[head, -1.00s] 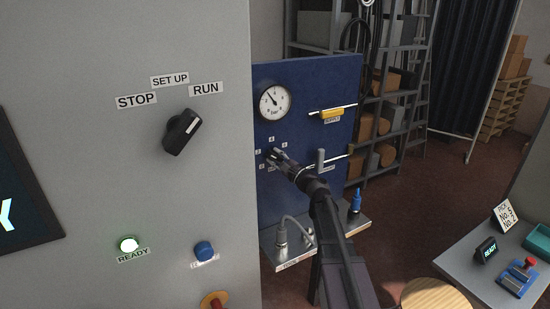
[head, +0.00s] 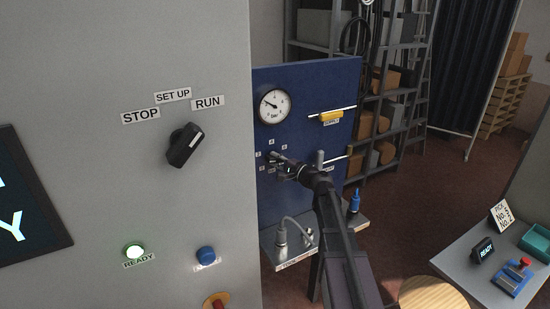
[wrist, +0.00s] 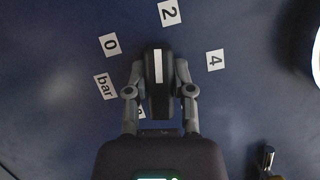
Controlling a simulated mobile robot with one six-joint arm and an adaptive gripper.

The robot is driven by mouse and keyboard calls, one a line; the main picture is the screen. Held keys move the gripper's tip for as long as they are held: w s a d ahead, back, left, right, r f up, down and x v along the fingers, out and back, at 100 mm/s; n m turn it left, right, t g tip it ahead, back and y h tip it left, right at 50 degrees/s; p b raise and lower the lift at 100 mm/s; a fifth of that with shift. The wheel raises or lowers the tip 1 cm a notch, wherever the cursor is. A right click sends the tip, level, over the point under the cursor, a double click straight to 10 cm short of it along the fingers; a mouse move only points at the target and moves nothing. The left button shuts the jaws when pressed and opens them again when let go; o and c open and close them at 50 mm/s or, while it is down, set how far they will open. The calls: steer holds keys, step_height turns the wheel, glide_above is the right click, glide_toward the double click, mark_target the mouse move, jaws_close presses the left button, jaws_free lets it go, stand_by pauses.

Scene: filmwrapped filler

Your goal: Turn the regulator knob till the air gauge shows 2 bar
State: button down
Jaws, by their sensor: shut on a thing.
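The air gauge (head: 273,107) is a white round dial on the blue panel (head: 305,95); its needle points left and a little up, and its figures are too small to read. The regulator knob (wrist: 158,58) is black with a white line, seen in the wrist view. The line points between the 0 label (wrist: 110,44) and the 2 label (wrist: 169,12), closer to 2. My gripper (wrist: 159,78) is shut on the knob, one finger on each side. In the head view my gripper (head: 279,165) largely hides the knob below the gauge.
A yellow-handled valve (head: 330,116) sits right of the gauge. A grey lever (head: 320,160) stands out from the panel close to my gripper. Below is a ledge with a grey fitting and hose (head: 283,236) and a blue fitting (head: 355,201). A grey cabinet (head: 90,60) fills the left.

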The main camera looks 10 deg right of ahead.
steer(key=shift+c, duration=2.4)
jaws_free()
steer(key=shift+f+m+b, duration=0.1)
steer(key=shift+m+b, duration=0.2)
steer(key=shift+m, duration=0.1)
